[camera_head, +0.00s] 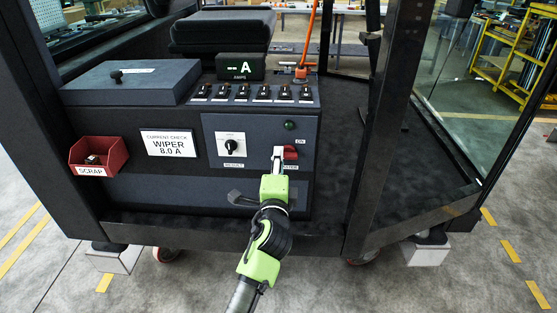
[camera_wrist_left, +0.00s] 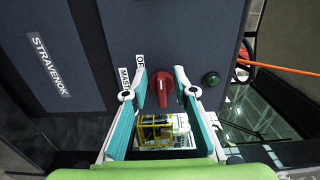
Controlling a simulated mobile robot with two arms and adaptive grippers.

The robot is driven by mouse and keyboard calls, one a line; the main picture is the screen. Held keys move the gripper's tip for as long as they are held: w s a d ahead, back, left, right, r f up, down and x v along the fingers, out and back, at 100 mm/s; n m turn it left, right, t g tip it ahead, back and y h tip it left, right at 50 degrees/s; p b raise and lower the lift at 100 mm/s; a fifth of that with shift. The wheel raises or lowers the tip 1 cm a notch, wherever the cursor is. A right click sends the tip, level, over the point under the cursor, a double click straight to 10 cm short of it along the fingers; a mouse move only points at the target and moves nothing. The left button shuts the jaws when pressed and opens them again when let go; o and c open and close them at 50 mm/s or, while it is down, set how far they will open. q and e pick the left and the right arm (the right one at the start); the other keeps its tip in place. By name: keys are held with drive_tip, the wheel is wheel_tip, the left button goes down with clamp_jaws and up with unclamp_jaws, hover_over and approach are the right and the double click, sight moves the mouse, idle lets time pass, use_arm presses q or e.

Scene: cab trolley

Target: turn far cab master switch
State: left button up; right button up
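The red master switch (camera_head: 291,153) is on the dark front panel of the cab console, with an ON label above it and a partly hidden label below. In the left wrist view, its red handle (camera_wrist_left: 162,89) lies between the two fingers of my left gripper (camera_wrist_left: 162,84), pointing along them. The fingers are open around the handle, with a narrow gap seeming to show on each side; contact is unclear. In the head view, my left gripper (camera_head: 280,154) covers the switch's left part. My right gripper is not in view.
A green lamp (camera_head: 290,125) sits above the switch, and a black rotary knob (camera_head: 232,147) is to its left. Several black toggles (camera_head: 243,91) line the console top below the ammeter display (camera_head: 240,67). A red scrap bin (camera_head: 98,158) hangs at left. A dark cab post (camera_head: 383,130) stands at right.

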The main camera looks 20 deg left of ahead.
use_arm(q)
drive_tip(key=v, duration=0.6)
drive_tip(key=shift+s, duration=0.4)
drive_tip(key=s+d+f+n+g+h, duration=0.1)
drive_tip(key=d+f+g+h, duration=0.1)
drive_tip(key=f, duration=1)
drive_tip(key=s+d+f+g+h, duration=0.2)
drive_tip(key=d+f, duration=0.1)
drive_tip(key=f, duration=0.9)
drive_tip(key=s+f+n+g, duration=0.15)
drive_tip(key=s+f, duration=0.25)
drive_tip(key=f, duration=0.5)
drive_tip(key=s+f+n+g, duration=0.1)
drive_tip(key=s+f+g, duration=0.1)
drive_tip(key=s+f, duration=0.45)
drive_tip(key=s+a+f+n+g, duration=0.2)
drive_tip(key=s+f, duration=0.6)
drive_tip(key=s, duration=0.5)
drive_tip(key=s+a+f+n+g, duration=0.3)
drive_tip(key=s+f, duration=0.5)
drive_tip(key=s, duration=0.5)
drive_tip(key=s+a+f+n+g+h, duration=0.1)
drive_tip(key=s+a+f+n+g, duration=0.2)
drive_tip(key=s+f, duration=0.6)
drive_tip(key=s+g, duration=0.1)
drive_tip(key=s, duration=0.2)
drive_tip(key=shift+s+n, duration=0.35)
drive_tip(key=shift+s, duration=0.05)
